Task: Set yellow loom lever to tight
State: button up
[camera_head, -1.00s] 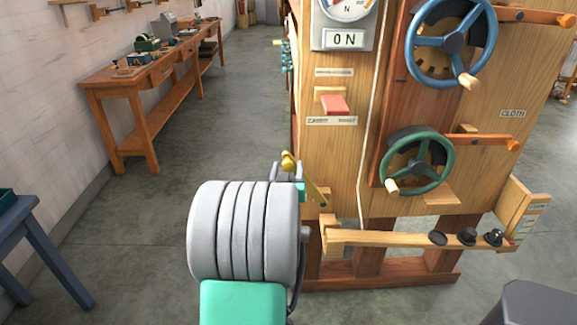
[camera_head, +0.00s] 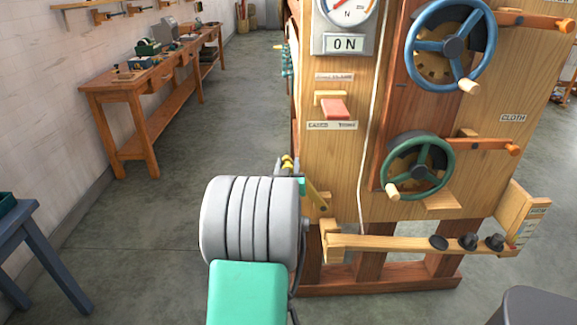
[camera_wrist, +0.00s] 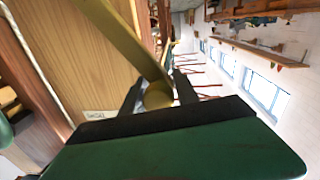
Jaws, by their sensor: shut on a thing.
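The yellow loom lever (camera_head: 317,194) is an olive-yellow bar on the left edge of the wooden loom front. In the wrist view the lever (camera_wrist: 128,44) runs from the upper left down to a round knob between my fingers. My gripper (camera_wrist: 158,93) is shut on this knob, with one dark finger on each side. In the head view my gripper (camera_head: 288,166) is small and mostly hidden behind my grey wrist and green arm link. The marks for the lever's settings cannot be read.
The loom front bears a green handwheel (camera_head: 419,166), a blue handwheel (camera_head: 450,45), a red switch (camera_head: 335,108) and a wooden beam (camera_head: 390,243) with black knobs. A long workbench (camera_head: 135,85) stands along the left wall. The floor between is clear.

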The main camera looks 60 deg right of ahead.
jog(key=shift+s, duration=0.1)
grip_shut()
jog(key=shift+f, duration=0.15)
dwell(0.5)
